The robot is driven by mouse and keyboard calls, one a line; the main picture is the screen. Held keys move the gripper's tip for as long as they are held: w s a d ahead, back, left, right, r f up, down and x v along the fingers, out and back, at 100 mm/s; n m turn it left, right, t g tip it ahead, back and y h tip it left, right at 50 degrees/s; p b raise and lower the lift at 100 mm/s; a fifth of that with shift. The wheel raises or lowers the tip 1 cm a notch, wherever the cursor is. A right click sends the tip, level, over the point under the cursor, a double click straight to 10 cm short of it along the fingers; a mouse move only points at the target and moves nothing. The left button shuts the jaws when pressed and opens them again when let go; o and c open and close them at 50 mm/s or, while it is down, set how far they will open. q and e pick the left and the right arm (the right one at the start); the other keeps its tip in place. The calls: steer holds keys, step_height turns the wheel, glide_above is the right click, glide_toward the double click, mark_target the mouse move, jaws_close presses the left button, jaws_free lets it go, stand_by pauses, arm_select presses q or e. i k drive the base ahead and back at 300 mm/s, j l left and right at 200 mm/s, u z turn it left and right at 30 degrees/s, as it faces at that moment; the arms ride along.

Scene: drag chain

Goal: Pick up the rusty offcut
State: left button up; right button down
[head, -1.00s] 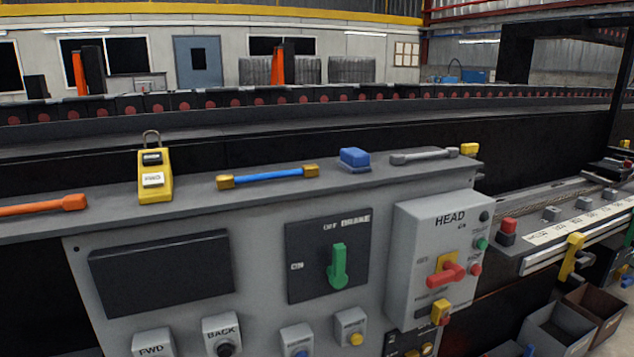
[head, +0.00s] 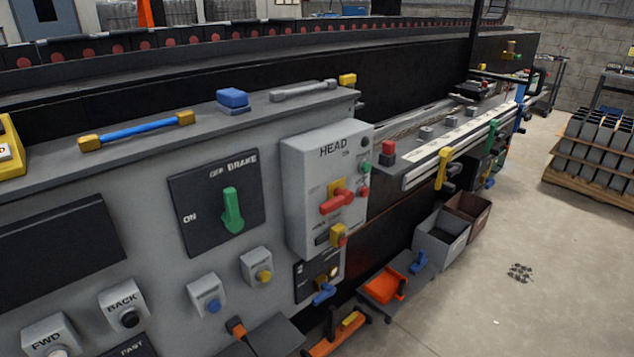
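I cannot make out a rusty offcut in the head view. A brown, rust-coloured bin (head: 482,222) stands on the right beside a grey bin (head: 452,255), low along the machine; what lies inside them is too dark or small to tell. A small dark patch (head: 520,272) lies on the floor to the right; I cannot tell what it is. Neither of my grippers is in view.
The grey control panel (head: 160,215) with its HEAD box (head: 300,195) fills the left and middle. A low cart (head: 408,272) with an orange tray (head: 383,285) stands beneath. A stacked pallet (head: 590,180) is at the far right. Concrete floor is open between.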

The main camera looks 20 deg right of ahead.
mark_target(465, 100)
steer(key=z, duration=0.45)
steer(key=i+l+z, duration=0.8)
steer(key=i+l, duration=0.25)
steer(key=i, duration=0.25)
steer(key=l+u, duration=0.1)
steer(key=u, duration=0.35)
steer(key=i+l+u, duration=0.1)
steer(key=u, duration=0.3)
steer(key=l+u, duration=0.15)
steer(key=u, duration=0.3)
